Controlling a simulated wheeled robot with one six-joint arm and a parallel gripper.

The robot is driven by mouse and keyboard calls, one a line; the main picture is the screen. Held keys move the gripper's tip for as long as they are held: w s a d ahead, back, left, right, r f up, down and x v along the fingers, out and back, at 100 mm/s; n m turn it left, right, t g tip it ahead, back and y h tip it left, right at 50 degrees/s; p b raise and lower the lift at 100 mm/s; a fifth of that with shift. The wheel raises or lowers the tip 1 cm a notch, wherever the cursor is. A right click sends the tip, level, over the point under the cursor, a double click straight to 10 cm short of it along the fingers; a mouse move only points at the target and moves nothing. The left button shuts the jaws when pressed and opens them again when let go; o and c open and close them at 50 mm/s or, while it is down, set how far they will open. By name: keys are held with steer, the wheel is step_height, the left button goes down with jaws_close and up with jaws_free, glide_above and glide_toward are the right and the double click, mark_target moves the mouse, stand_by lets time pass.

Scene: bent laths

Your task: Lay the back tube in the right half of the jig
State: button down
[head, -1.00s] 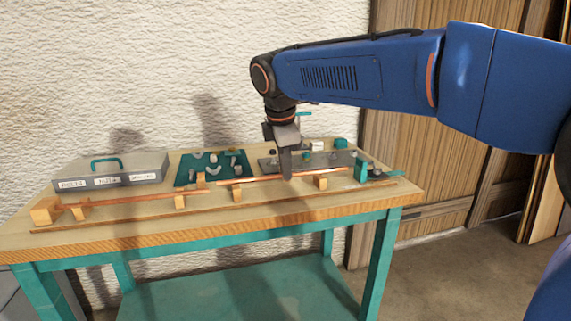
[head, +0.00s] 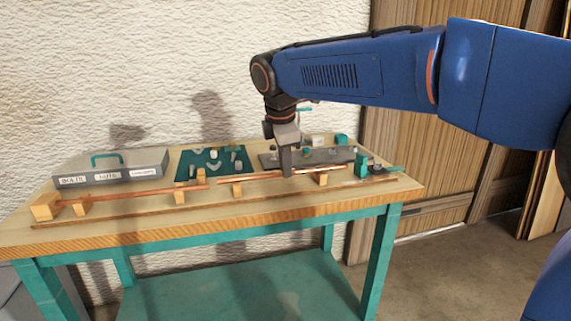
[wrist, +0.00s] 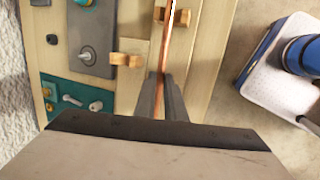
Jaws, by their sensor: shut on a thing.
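My gripper (head: 286,174) points straight down over the right half of the jig and is shut on a thin copper tube (head: 308,170). The tube runs lengthwise along the table, at or just above the right half's wooden blocks (head: 237,190); contact is hard to tell. In the wrist view the tube (wrist: 166,45) passes between the two fingers (wrist: 163,98) and runs up beside a block (wrist: 125,60). Another copper tube (head: 130,194) lies across the left half's wooden blocks (head: 80,206).
Behind the jig are a grey labelled case (head: 110,170), a teal mat (head: 213,168) with small fittings and a grey plate (head: 335,158) with knobs. A teal clamp (head: 362,166) stands at the right end. A thin strip (head: 270,203) runs along the table's front (head: 330,213).

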steer(key=shift+f, duration=0.35)
stand_by(0.4)
steer(key=c, duration=1.7)
jaws_free()
steer(key=shift+c, duration=0.2)
steer(key=shift+r, duration=0.1)
step_height(320, 180, up, 7)
